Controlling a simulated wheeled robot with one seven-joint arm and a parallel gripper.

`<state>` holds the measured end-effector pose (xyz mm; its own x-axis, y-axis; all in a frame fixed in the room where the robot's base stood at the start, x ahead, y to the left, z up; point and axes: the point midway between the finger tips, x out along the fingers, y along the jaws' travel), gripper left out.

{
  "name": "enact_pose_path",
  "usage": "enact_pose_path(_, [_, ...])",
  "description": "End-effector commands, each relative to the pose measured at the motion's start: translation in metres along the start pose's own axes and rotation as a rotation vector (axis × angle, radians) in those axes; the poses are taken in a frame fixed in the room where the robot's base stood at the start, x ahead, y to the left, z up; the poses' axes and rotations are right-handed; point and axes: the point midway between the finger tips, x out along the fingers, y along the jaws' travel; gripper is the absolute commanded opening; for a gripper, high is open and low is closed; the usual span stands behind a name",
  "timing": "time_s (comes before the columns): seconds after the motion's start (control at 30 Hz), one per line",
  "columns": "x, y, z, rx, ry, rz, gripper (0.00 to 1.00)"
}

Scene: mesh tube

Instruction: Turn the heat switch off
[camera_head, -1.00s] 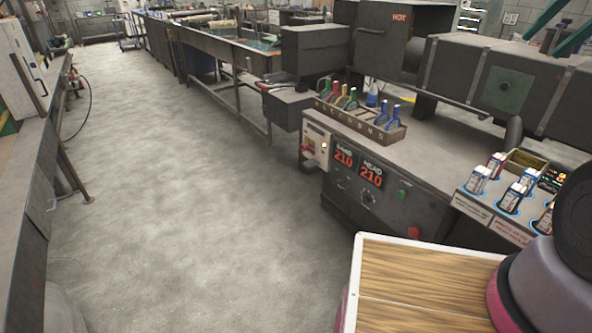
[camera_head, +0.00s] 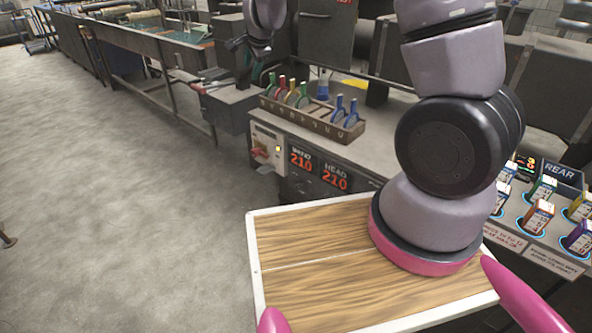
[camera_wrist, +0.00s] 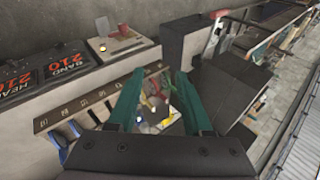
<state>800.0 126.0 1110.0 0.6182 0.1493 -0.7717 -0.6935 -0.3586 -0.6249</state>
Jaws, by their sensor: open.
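A cream switch panel (camera_head: 266,143) is on the left end of the dark machine front, with a small lit yellow lamp and a red control on it. In the wrist view the panel (camera_wrist: 125,42) is at the upper left, with the red control (camera_wrist: 123,31) and the lamp near it. The panel's labels are too small to read, so I cannot tell which part is the heat switch or its position. My gripper (camera_wrist: 160,75) is open and empty, its two teal fingers apart. It is above the machine top, apart from the panel.
Red displays (camera_head: 318,168) reading 210 are right of the panel. A wooden rack (camera_head: 318,118) of coloured-handled tools stands on the machine top. A dark box (camera_head: 229,108) is beside it. Open floor (camera_head: 120,180) lies left. My arm hides part of the machine at right.

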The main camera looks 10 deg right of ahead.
Motion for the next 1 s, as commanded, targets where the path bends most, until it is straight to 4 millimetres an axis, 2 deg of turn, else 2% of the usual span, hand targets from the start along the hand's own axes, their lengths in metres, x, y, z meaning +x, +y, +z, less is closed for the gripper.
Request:
enact_pose_path(0.03, [0.033,0.015,0.012,0.022,0.032,0.025,0.50])
enact_pose_path(0.2, [0.117,0.064,0.038,0.100,0.181,0.060,0.50])
enact_pose_path(0.37, [0.183,0.129,0.056,0.134,0.345,0.070,0.50])
enact_pose_path(0.5, [0.225,0.195,0.063,0.130,0.501,0.053,0.50])
enact_pose_path(0.63, [0.252,0.260,0.063,0.100,0.644,0.011,0.50])
enact_pose_path(0.8, [0.266,0.332,0.053,0.043,0.801,-0.068,0.50])
enact_pose_path(0.9, [0.268,0.360,0.045,0.011,0.863,-0.112,0.50])
enact_pose_path(1.0, [0.268,0.377,0.041,-0.010,0.901,-0.144,0.50])
